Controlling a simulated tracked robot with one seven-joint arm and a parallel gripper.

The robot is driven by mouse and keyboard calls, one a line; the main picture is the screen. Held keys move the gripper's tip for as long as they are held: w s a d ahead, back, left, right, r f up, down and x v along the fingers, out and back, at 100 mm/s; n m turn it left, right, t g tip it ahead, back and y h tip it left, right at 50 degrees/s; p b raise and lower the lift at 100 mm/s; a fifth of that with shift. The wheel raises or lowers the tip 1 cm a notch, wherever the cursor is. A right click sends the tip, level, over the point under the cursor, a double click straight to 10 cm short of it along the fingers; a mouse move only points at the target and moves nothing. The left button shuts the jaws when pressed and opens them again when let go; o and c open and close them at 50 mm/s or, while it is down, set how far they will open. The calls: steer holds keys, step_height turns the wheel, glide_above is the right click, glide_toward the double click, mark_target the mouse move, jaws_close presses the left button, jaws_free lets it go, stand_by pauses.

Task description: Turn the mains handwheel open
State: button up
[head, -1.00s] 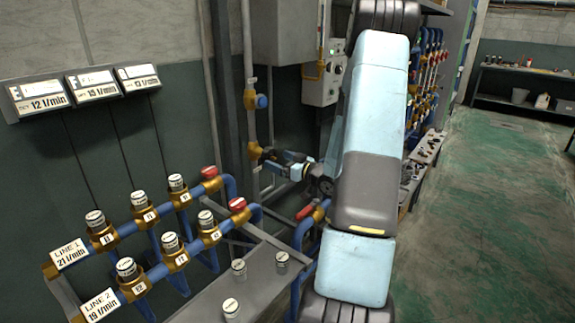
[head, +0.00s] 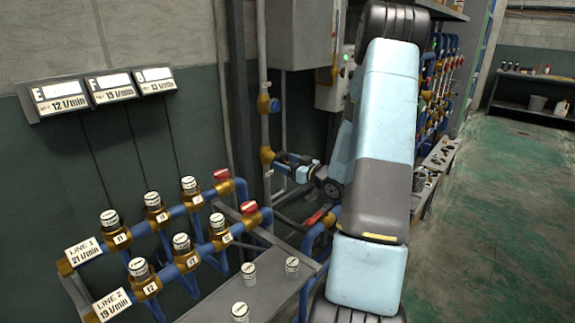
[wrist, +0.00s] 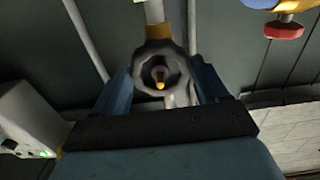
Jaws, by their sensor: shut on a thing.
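The mains handwheel shows in the wrist view as a dark grey lobed wheel (wrist: 160,49) with a brass stem end at its centre. It sits on a pale vertical pipe. My gripper (wrist: 163,77) has one blue finger on each side of the wheel and is shut on its rim. In the head view my gripper (head: 284,160) is at the brass fitting (head: 266,155) low on the wall pipe. The wheel itself is too small and covered there to make out.
Two blue pipe lines with several capped valves (head: 155,213) and red handles (head: 249,208) stand at the left front. A grey box (head: 300,35) hangs above my gripper. A white control box (wrist: 30,125) is at the wrist view's left. Green floor (head: 480,220) is clear at right.

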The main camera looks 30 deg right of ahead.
steer(key=shift+n, duration=0.5)
steer(key=o, duration=1.1)
steer(key=shift+c, duration=0.2)
steer(key=v, duration=0.7)
